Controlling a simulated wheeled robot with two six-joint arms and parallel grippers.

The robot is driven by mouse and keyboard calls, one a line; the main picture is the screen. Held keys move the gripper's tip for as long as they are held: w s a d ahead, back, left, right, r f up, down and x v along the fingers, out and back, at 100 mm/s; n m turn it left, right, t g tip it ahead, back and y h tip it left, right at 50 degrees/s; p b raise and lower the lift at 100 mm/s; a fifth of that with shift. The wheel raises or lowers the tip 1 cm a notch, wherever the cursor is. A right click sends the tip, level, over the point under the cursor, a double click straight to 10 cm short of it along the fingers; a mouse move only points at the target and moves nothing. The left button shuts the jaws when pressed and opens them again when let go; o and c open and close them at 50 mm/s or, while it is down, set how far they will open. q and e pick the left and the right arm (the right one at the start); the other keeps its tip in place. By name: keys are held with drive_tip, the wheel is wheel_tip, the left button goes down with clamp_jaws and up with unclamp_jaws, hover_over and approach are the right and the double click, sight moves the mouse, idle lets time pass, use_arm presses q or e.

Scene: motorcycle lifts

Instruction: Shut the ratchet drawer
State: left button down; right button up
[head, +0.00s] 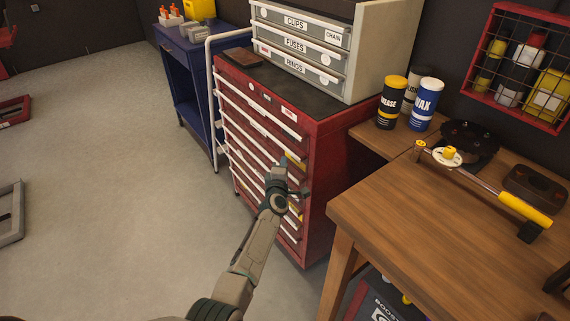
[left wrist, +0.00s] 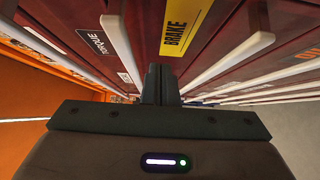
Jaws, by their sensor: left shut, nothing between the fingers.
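The red tool cabinet (head: 335,165) has a stack of drawers with pale bar handles, seen from above at an angle in the head view. No label reading ratchet can be made out, so I cannot tell which drawer it is or whether it stands out. My left gripper (head: 284,163) is shut and empty, in front of the cabinet's drawer fronts and hiding part of them. In the left wrist view its closed fingers (left wrist: 160,84) point at the fronts, below a yellow BRAKE label (left wrist: 182,27) and right of a TORQUE label (left wrist: 95,42). Contact cannot be told.
A grey drawer unit (head: 385,50) labelled CLIPS, FUSES and RINGS stands on the cabinet. A wooden bench (head: 440,225) with cans and tools is at the right. A blue cart (head: 195,70) stands beyond the cabinet. The floor (head: 120,160) to the left is mostly clear.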

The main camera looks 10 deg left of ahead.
use_arm(q)
drive_tip(key=s+p, duration=0.3)
drive_tip(key=s, duration=0.8)
drive_tip(key=s+a+f+m+g+h, duration=0.1)
drive_tip(key=s+f+m+g, duration=0.2)
drive_tip(key=s+f, duration=0.65)
drive_tip(key=s+a+f+m+g, duration=0.15)
drive_tip(key=s+f+m, duration=0.35)
drive_tip(key=f, duration=0.7)
drive_tip(key=s+a+f+m+g+h, duration=0.15)
drive_tip(key=s+f+g, duration=0.25)
drive_tip(key=s+f, duration=0.55)
drive_tip(key=s+a+f+m+g, duration=0.2)
drive_tip(key=s+f, duration=0.4)
drive_tip(key=s, duration=0.6)
drive_tip(key=s+a+f+m+g+y, duration=0.1)
drive_tip(key=s+a+f+m+g, duration=0.2)
drive_tip(key=s, duration=1)
drive_tip(key=s+a+f+m+g+y, duration=0.1)
drive_tip(key=s+a+f+m+g, duration=0.2)
drive_tip(key=s+f, duration=0.6)
drive_tip(key=s+a+m, duration=0.1)
drive_tip(key=s, duration=0.3)
drive_tip(key=shift+a+m, duration=0.35)
use_arm(e)
drive_tip(key=shift+s+r, duration=0.35)
drive_tip(key=shift+r, duration=0.25)
drive_tip(key=shift+s+r, duration=0.3)
drive_tip(key=shift+r, duration=0.3)
